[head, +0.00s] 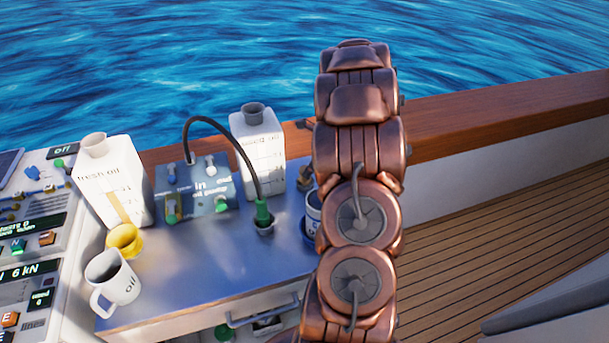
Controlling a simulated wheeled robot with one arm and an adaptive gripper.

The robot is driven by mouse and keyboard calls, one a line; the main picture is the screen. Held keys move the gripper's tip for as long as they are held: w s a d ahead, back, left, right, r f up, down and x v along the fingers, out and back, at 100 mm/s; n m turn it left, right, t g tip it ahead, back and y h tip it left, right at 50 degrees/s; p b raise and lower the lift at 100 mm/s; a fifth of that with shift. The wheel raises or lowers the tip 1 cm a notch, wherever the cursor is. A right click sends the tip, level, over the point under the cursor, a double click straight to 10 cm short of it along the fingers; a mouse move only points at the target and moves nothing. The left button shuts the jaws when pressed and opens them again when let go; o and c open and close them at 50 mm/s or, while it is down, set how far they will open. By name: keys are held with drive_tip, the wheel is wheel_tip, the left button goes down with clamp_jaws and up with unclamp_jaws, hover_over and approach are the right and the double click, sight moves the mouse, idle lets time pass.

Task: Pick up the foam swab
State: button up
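A black hose (240,150) arches across. Deck lies right.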

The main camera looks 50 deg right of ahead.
drive_tip(key=w+f, duration=0.1)
drive_tip(key=a+f+p, duration=0.1)
drive_tip(key=f, duration=0.1)
drive_tip(key=shift+w+a+f, duration=0.1)
drive_tip(key=shift+w, duration=0.3)
drive_tip(key=shift+w+f, duration=0.15)
drive_tip(key=shift+f, duration=0.4)
drive_tip(key=c, duration=1.2)
drive_tip(key=shift+r, duration=0.15)
wheel_tip(320, 180, up, 10)
drive_tip(key=shift+f+b, duration=0.1)
drive_tip(key=shift+b, duration=0.7)
